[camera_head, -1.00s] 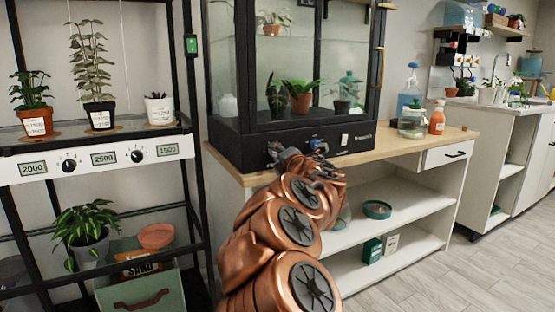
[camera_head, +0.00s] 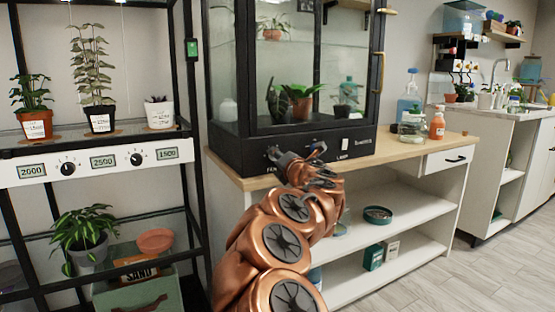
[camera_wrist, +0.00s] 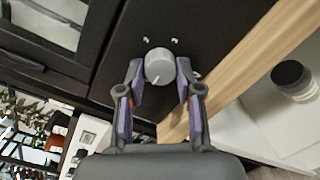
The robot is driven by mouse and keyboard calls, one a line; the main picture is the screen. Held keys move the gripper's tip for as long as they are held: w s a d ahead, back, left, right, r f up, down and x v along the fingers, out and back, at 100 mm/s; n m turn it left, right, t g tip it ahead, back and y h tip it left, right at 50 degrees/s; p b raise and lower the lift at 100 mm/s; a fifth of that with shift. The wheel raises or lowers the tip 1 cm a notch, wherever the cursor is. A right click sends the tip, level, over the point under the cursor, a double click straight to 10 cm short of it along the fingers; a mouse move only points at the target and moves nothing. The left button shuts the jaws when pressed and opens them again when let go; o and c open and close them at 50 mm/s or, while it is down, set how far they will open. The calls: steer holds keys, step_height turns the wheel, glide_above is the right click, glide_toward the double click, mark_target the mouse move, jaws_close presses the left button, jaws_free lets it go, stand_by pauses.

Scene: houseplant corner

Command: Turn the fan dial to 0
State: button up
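The round grey fan dial (camera_wrist: 158,66) shows in the wrist view on the cabinet's black front panel, with a light pointer line near its lower edge. My gripper (camera_wrist: 159,70) is open, with one finger on each side of the dial and a narrow gap showing on both sides. Small pale marks lie around the dial but are too small to read. In the head view, my gripper (camera_head: 303,160) is at the panel of the black glass cabinet (camera_head: 240,152), right of the "FAN" label, and hides the dial.
A white lamp switch (camera_head: 345,142) is on the panel right of my gripper. The cabinet stands on a wooden-topped bench (camera_head: 415,148) with a spray bottle (camera_head: 408,95) and an orange bottle (camera_head: 437,127). A plant rack (camera_head: 100,172) with its own dials stands at left.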

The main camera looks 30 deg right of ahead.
steer(key=o, duration=0.4)
steer(key=shift+s, duration=0.15)
steer(key=s+a, duration=0.2)
steer(key=s, duration=0.9)
steer(key=shift+s, duration=0.3)
stand_by(0.3)
